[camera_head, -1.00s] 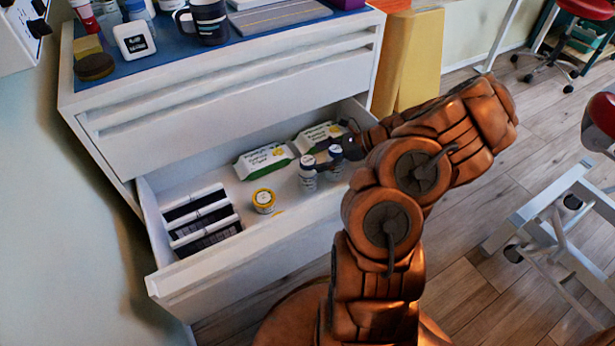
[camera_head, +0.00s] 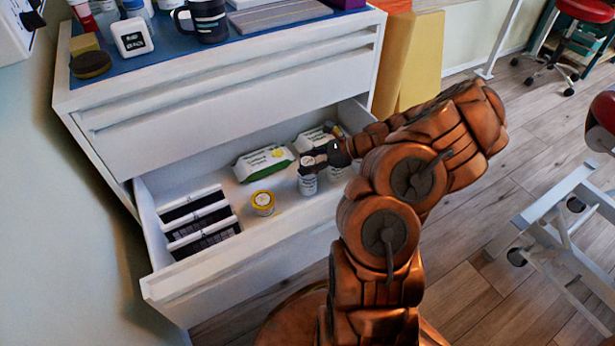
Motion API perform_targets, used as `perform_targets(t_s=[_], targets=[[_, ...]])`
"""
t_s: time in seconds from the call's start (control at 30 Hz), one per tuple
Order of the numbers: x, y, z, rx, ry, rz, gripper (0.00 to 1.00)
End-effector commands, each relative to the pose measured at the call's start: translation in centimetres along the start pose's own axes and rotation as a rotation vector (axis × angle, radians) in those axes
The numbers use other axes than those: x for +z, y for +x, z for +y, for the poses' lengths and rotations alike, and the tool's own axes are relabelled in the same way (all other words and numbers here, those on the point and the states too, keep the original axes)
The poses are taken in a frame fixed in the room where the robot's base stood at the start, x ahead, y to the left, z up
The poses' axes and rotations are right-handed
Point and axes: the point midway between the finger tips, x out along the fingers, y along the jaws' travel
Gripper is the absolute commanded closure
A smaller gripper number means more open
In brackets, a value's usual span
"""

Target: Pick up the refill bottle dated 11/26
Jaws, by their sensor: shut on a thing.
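Two small white bottles stand side by side in the open drawer. The left bottle (camera_head: 307,185) is below my gripper, and the right bottle (camera_head: 337,173) is just beside it, partly hidden by my gripper and arm. My dark gripper (camera_head: 309,162) reaches in from the right and is shut on the upper part of the left bottle, hiding its cap. The bottle looks upright. I cannot tell whether it is clear of the drawer floor. The dates on both labels are too small to read.
The open drawer (camera_head: 225,268) also holds a yellow-lidded jar (camera_head: 263,203), green-and-white packs (camera_head: 263,162) behind, and dark-filled white trays (camera_head: 195,220) at left. The cabinet top carries a mug (camera_head: 207,20) and other items. Drawer floor between trays and packs is free.

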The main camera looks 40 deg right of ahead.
Motion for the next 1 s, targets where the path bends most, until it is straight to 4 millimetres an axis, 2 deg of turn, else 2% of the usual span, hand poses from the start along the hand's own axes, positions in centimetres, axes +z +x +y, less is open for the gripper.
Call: perform_targets(t_s=[0.03, 0.37, 0.77, 0.87, 1.0], targets=[[0.0, 0.0, 0.0, 0.000, 0.000, 0.000, 0.67], [0.0, 0.0, 0.0, 0.000, 0.000, 0.000, 1.00], [0.1, -0.1, 0.0, 0.000, 0.000, 0.000, 1.00], [0.8, -0.4, 0.0, 0.000, -0.001, -0.001, 1.00], [2.7, -1.5, 0.0, -0.001, -0.002, 0.000, 1.00]])
